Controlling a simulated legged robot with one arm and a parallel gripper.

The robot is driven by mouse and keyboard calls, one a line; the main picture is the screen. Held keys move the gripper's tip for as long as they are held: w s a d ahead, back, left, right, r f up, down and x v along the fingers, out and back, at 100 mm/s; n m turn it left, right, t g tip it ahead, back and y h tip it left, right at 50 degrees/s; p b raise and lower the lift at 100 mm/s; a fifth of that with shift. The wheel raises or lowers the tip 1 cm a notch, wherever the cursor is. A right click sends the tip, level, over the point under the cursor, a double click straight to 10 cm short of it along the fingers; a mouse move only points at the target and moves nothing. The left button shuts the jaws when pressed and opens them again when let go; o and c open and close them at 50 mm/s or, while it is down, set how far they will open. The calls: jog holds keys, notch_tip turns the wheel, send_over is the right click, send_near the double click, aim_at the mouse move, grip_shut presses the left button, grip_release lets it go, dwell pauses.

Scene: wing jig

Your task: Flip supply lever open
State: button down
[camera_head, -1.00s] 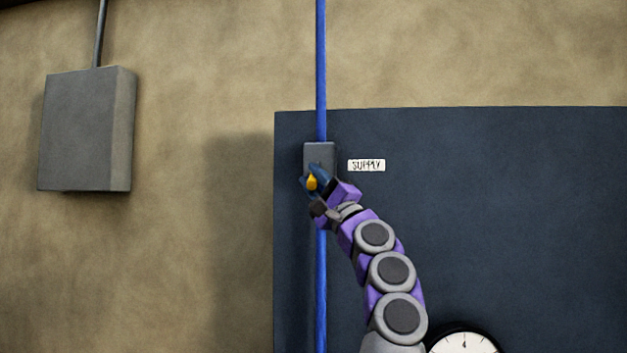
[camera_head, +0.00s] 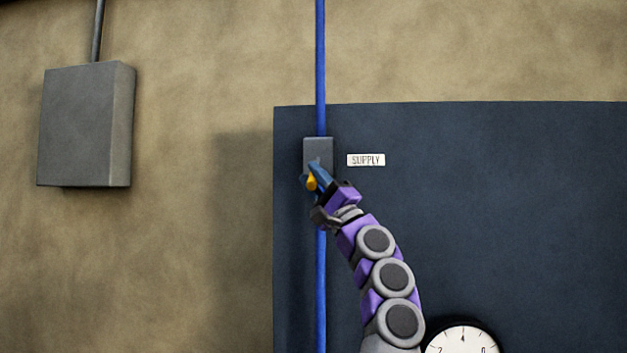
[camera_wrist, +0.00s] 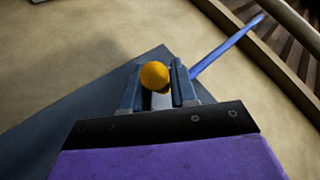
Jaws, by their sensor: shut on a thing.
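The supply lever shows as a yellow knob (camera_head: 311,183) in front of a grey valve box (camera_head: 318,150) on the blue pipe. A white label reading SUPPLY (camera_head: 366,160) is to the right of the box. My gripper (camera_head: 313,177) is at the lever, its fingers on either side of the knob. In the wrist view the round yellow knob (camera_wrist: 155,75) sits between the two dark blue fingers of my gripper (camera_wrist: 158,88), which is shut on it. The lever's stem and pivot are mostly hidden by the fingers.
The blue pipe (camera_head: 321,290) runs vertically along a dark panel (camera_head: 500,200). A round white gauge (camera_head: 463,341) is at the bottom, right of my arm. A grey box (camera_head: 85,125) hangs on the tan wall at left. The panel right of the label is clear.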

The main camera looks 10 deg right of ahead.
jog(key=c, duration=1)
grip_release()
jog(key=shift+w+f, duration=0.25)
jog(key=shift+w, duration=0.05)
jog(key=shift+s+r, duration=0.1)
jog(key=shift+s, duration=0.05)
jog(key=shift+s, duration=0.1)
jog(key=shift+b+v, duration=4.25)
jog(key=shift+v, duration=4.4)
